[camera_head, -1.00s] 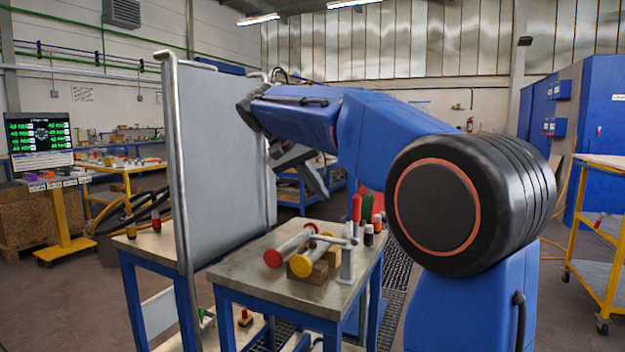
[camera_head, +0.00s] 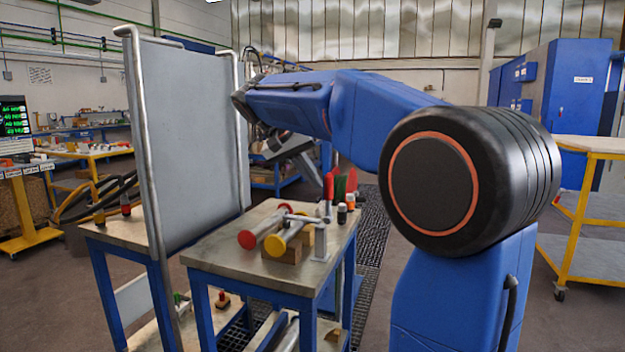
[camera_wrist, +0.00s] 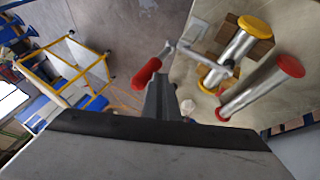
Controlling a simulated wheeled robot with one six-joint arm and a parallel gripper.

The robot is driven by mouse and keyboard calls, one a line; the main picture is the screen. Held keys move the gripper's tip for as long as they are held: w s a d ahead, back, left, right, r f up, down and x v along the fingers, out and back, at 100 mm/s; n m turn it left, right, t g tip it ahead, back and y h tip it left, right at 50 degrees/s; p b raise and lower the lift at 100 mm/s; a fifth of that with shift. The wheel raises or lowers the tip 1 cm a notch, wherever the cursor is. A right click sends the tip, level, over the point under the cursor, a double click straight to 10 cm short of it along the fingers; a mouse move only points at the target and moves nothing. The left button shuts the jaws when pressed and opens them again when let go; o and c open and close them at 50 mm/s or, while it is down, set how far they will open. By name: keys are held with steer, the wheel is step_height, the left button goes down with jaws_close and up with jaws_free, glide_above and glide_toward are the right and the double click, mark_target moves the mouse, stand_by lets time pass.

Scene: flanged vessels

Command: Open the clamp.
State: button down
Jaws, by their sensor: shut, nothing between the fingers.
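The toggle clamp (camera_head: 320,240) stands on the front right of the wooden-topped table, its grey post upright and its red handle (camera_head: 328,187) pointing up. In the wrist view the red handle (camera_wrist: 147,72) lies just left of my fingers, with the grey clamp arm (camera_wrist: 205,56) running right over the yellow-capped vessel (camera_wrist: 236,46). My gripper (camera_wrist: 160,88) is shut and empty, apart from the handle as far as I can tell. In the head view my gripper (camera_head: 313,172) hangs above the table's back, beside the handle top. The yellow-capped vessel (camera_head: 280,241) rests on a wooden block.
A red-capped vessel (camera_head: 262,228) lies left of the yellow one. Small bottles (camera_head: 346,210) stand behind the clamp. A tall grey panel (camera_head: 188,140) with a tube frame borders the table's left. A yellow-framed cart (camera_head: 590,215) stands at right.

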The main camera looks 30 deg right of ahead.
mark_target(332, 185)
steer(key=s+d+t, duration=0.1)
steer(key=s+t+y, duration=0.1)
steer(key=s+d+m+y, duration=0.1)
steer(key=shift+s+d+r+t, duration=0.25)
steer(key=shift+d+r+t, duration=0.05)
steer(key=shift+d+t, duration=0.1)
steer(key=s+d+f+m+t+y, duration=0.2)
steer(key=s+d+f+t+y, duration=0.3)
steer(key=s+d+f+t, duration=0.1)
steer(key=shift+s+f+m+t, duration=0.3)
steer(key=shift+s+f+t, duration=0.3)
steer(key=shift+s, duration=0.5)
stand_by(0.3)
steer(key=shift+d+f, duration=0.1)
steer(key=shift+f, duration=0.2)
steer(key=shift+r, duration=0.1)
